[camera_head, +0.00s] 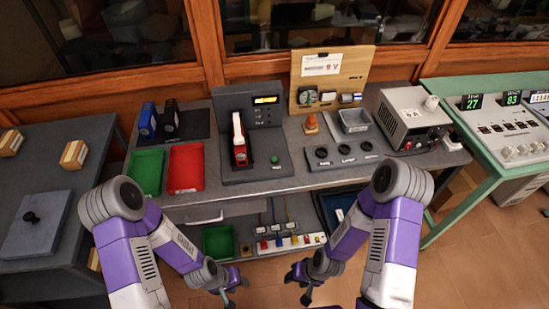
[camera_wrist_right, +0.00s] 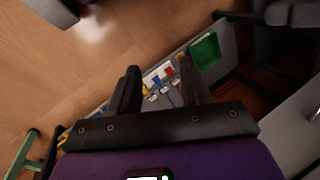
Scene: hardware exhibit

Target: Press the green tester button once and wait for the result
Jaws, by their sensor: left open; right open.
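The tester (camera_head: 259,112) is a dark grey unit on the workbench, with a lit yellow display (camera_head: 265,100) whose text is too small to read. The green tester button (camera_head: 274,160) is on the right part of its base. A red and white object (camera_head: 239,141) stands upright on the base, left of the button. My left gripper (camera_head: 229,298) is open and empty, low in front of the bench. My right gripper (camera_head: 305,292) is open and empty, also low in front of the bench; its fingers show in the right wrist view (camera_wrist_right: 160,85). Both are well apart from the button.
A green tray (camera_head: 147,172) and a red tray (camera_head: 186,168) lie left of the tester. An orange cone (camera_head: 311,123), a grey bin (camera_head: 354,121) and a power unit (camera_head: 411,117) stand to the right. The lower shelf holds coloured plugs (camera_head: 291,241) and a green bin (camera_head: 218,241).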

